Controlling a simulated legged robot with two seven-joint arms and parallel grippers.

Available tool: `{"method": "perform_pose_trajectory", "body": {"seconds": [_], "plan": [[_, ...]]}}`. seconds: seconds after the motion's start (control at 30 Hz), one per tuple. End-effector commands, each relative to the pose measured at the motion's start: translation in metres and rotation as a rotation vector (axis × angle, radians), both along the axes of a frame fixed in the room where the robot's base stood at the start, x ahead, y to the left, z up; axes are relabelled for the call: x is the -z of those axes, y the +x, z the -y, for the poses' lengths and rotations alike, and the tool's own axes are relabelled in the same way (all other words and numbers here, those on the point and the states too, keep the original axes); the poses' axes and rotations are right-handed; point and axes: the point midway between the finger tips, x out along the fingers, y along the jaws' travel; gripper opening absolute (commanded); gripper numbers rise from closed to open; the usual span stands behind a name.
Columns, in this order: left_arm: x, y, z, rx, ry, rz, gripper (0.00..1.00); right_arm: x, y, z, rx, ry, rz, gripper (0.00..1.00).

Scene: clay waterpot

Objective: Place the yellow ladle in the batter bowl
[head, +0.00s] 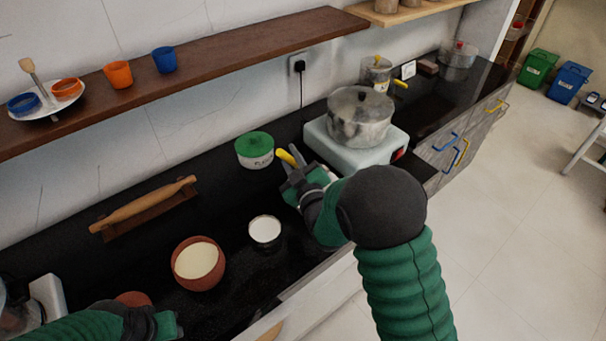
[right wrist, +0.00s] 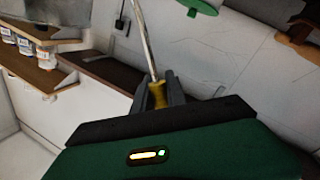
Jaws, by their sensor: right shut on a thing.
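My right gripper (head: 294,172) is shut on the yellow ladle's handle (right wrist: 158,96) above the counter. The ladle's thin metal shaft (right wrist: 147,40) runs up and out of the right wrist view, so its cup end is hidden there. In the head view a bit of yellow handle (head: 286,157) shows at the gripper's tip. The brown clay bowl (head: 221,273) with cream-coloured batter stands on the counter, left of and nearer than the right gripper. My left gripper (head: 168,325) is low at the left front; its fingers do not show clearly.
A white-filled cup (head: 265,232) stands right of the bowl. A green-lidded pot (head: 254,150) is behind it. A rolling pin (head: 143,205) lies at the left. A steel pot (head: 360,118) sits on a white stove (head: 335,150). A wooden shelf (head: 220,65) overhangs the back.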

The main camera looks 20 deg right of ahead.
Motion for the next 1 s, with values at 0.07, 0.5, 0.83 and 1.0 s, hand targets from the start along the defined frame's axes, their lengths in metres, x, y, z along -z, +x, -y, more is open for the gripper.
{"method": "perform_pose_trajectory", "body": {"seconds": [0.07,0.5,0.83,1.0], "plan": [[0.003,0.000,0.000,0.000,0.000,0.000,0.36,0.016,-0.001,0.000,0.001,-0.001,-0.005,0.00],[0.011,-0.001,0.000,0.000,0.000,-0.001,0.36,0.097,0.001,0.000,0.000,-0.001,-0.004,0.00],[0.013,0.000,0.000,0.000,0.000,0.000,0.36,0.102,0.000,0.000,0.000,0.000,-0.002,0.00],[0.013,0.000,0.000,0.000,0.000,0.000,0.36,0.102,0.000,0.001,0.001,0.000,-0.003,0.32]]}}
